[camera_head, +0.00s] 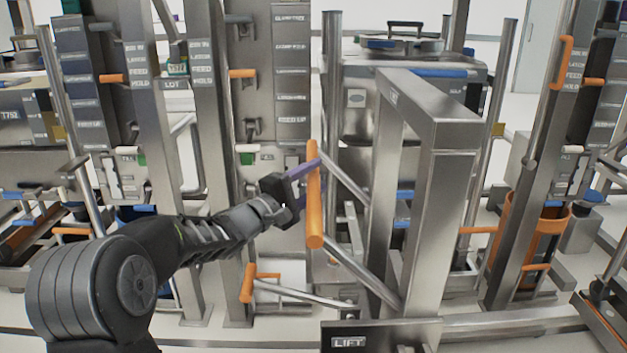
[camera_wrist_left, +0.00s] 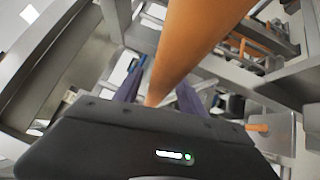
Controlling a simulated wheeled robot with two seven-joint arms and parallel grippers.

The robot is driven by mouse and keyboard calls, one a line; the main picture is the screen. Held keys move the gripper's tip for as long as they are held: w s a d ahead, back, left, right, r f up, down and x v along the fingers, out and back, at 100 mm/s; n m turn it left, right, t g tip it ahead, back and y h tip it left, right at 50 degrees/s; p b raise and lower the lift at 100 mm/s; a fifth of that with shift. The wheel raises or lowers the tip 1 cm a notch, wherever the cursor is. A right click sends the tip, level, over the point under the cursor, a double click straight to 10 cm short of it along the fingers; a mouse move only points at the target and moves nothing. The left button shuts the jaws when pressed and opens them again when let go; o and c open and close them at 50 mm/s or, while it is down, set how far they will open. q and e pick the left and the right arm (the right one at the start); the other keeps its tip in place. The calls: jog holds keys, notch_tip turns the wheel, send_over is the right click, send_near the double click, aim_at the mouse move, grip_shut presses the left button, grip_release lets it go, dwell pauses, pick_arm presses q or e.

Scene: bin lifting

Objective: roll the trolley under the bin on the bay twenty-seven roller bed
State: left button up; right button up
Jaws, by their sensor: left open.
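A steel upright frame (camera_head: 448,180) with a plate marked LIFT (camera_head: 348,342) stands right of centre in the head view. It looks like the trolley. An upright orange handle bar (camera_head: 314,215) joins it by slanting steel tubes. My left gripper (camera_head: 308,172) is at the upper half of this bar with its purple fingers open. In the left wrist view the orange bar (camera_wrist_left: 195,40) passes between the two fingers (camera_wrist_left: 158,97); contact cannot be told. I cannot make out which bed is bay twenty-seven or which bin is on it. My right gripper is not in view.
A lower orange handle (camera_head: 248,283) on a steel tube sits below my left arm. Labelled steel posts (camera_head: 205,150) crowd the left. An orange rounded container (camera_head: 548,225) stands behind a post at the right. Little floor is free around the frame.

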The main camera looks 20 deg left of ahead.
pick_arm(q)
jog(key=shift+c, duration=0.3)
grip_shut()
dwell(1.1)
